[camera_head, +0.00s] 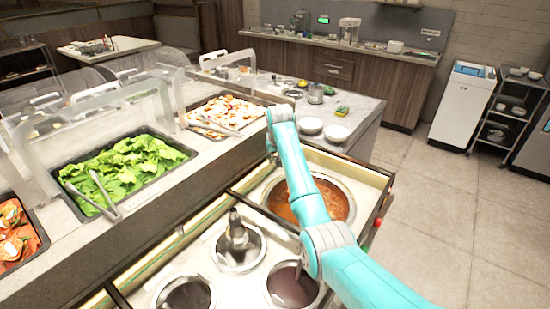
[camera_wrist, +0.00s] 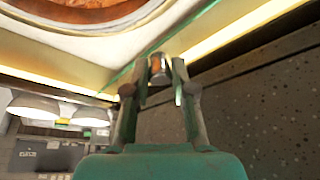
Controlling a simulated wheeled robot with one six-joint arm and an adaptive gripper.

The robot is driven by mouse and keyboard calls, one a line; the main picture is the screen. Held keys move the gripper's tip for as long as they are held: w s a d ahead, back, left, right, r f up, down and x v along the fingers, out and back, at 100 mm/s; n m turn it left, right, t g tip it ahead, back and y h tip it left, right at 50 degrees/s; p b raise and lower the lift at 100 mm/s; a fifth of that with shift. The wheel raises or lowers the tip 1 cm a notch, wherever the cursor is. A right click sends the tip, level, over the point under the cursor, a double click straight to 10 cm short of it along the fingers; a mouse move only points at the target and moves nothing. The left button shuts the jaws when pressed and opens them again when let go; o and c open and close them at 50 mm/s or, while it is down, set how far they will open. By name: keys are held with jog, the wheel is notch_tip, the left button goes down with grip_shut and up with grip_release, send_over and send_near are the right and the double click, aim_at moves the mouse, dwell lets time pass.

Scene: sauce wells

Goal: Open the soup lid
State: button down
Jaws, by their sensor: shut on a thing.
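The soup well (camera_head: 335,203) holds orange-red soup inside a pale round rim in the head view. Its rim and soup also show at the top of the wrist view (camera_wrist: 85,12). My gripper (camera_head: 272,155) is above the far left side of the well in the head view, where its fingers are small. In the wrist view my gripper (camera_wrist: 158,76) is shut on a small shiny metal knob (camera_wrist: 157,66). A thin green line (camera_wrist: 122,76) runs by the fingers and looks like the edge of a clear pane. The lid's full outline cannot be made out.
Two dark sauce wells (camera_head: 185,293) and a well with a metal-topped fitting (camera_head: 238,240) lie nearer. Food trays with lettuce (camera_head: 125,165) and sliced food (camera_head: 225,110) stand left under clear guards. White bowls (camera_head: 337,133) sit beyond. Open floor (camera_head: 430,210) lies right.

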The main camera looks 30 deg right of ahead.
jog(key=c, duration=1)
grip_release()
jog(key=shift+o, duration=0.2)
jog(key=v, duration=1.2)
